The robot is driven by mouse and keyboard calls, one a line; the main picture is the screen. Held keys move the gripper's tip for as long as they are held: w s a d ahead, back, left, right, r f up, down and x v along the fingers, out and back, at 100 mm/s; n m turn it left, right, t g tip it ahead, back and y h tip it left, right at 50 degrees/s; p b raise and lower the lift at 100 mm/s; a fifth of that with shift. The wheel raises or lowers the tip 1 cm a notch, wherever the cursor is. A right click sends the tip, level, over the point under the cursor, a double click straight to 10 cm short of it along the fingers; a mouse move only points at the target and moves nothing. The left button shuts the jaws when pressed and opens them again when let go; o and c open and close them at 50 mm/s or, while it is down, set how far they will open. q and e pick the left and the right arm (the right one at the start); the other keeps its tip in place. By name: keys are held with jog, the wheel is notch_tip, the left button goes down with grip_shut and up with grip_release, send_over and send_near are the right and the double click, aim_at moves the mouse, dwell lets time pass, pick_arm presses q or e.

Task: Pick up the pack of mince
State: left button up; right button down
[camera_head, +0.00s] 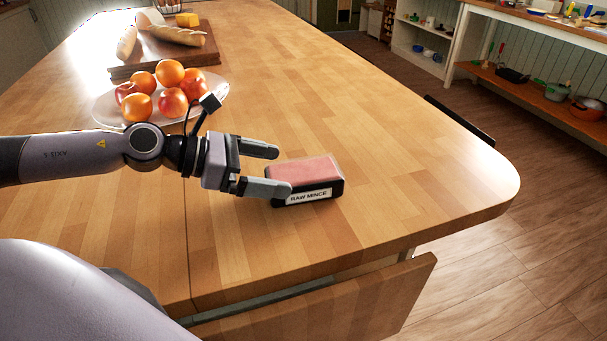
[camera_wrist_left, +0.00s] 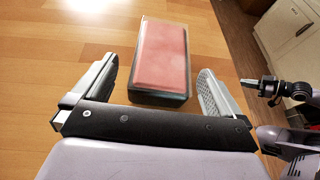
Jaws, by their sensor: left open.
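The pack of mince (camera_head: 304,172) is a dark tray with a pink top and a white label reading "RAW MINCE". It lies flat on the wooden island top. My left gripper (camera_head: 271,170) is open, with its fingers pointing at the pack from the left. The near fingertip overlaps the pack's left end in the head view. In the left wrist view the pack (camera_wrist_left: 162,58) lies ahead of the open left gripper (camera_wrist_left: 166,83), its near end between the two fingers. I cannot tell whether a finger touches it. My right gripper cannot be made out in the head view.
A plate (camera_head: 104,109) of oranges and apples stands behind my left arm. Beyond it is a cutting board (camera_head: 166,62) with bread and cheese. The island's rounded right edge (camera_head: 517,188) is right of the pack. The wood around the pack is clear.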

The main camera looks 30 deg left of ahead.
aim_at(284, 173)
pick_arm(q)
jog(key=shift+w+d+f+p, duration=0.1)
jog(key=shift+w+d+p, duration=0.25)
jog(key=shift+p, duration=0.35)
jog(key=shift+p+x, duration=1)
jog(key=shift+x, duration=0.15)
jog(key=shift+w+d+f+p, duration=0.4)
jog(key=shift+d+f, duration=0.25)
jog(key=c, duration=1.1)
notch_tip(284, 173, up, 10)
jog(key=shift+r+p, duration=0.1)
jog(key=shift+p, duration=0.4)
jog(key=shift+c, duration=0.2)
